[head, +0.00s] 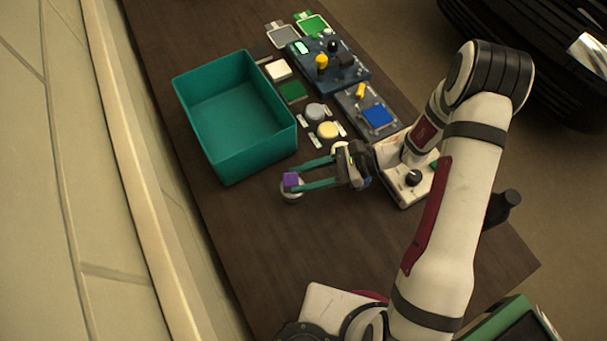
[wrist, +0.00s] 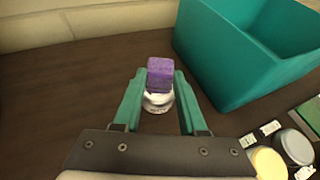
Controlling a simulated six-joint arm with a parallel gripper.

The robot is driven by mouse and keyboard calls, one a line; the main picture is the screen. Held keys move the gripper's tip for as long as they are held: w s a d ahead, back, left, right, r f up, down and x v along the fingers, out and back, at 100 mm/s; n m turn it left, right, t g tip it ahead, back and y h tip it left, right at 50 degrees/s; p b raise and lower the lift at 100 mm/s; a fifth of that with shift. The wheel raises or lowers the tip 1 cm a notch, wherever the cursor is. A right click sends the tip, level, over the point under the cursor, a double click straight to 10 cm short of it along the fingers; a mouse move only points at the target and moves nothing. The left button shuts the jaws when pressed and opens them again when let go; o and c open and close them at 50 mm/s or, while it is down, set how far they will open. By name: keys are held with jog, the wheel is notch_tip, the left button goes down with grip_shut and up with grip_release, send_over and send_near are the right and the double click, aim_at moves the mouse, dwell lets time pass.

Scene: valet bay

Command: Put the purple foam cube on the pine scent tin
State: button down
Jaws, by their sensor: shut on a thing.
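The purple foam cube (head: 291,179) is between the fingertips of my gripper (head: 292,183), which is shut on it; the cube also shows in the wrist view (wrist: 160,73). A small round whitish tin (head: 291,196) stands on the table directly under the cube; it also shows between the fingers in the wrist view (wrist: 158,102). I cannot tell whether the cube touches its top. A grey-topped tin (head: 316,111) and a yellow-topped tin (head: 328,130) stand farther back. The labels are too small to read, so I cannot tell which tin is pine scent.
A deep teal bin (head: 182,125) stands close behind the gripper. The near-left table is clear.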

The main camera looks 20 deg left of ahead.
jog(key=shift+c, duration=2.3)
grip_release()
jog(key=shift+f, duration=0.1)
jog(key=shift+r, duration=0.2)
jog(key=v, duration=1.2)
jog(key=s+d+r+n+h, duration=0.1)
jog(key=s+r+n+h, duration=0.45)
jog(key=s+r, duration=0.45)
jog(key=s+d+r+n+t+h, duration=0.2)
jog(key=s+d+t+h, duration=0.2)
jog(key=s, duration=0.3)
jog(key=shift+s+d+r+t+h, duration=0.2)
jog(key=shift+s+r+t+h, duration=0.15)
jog(key=shift+h, duration=0.2)
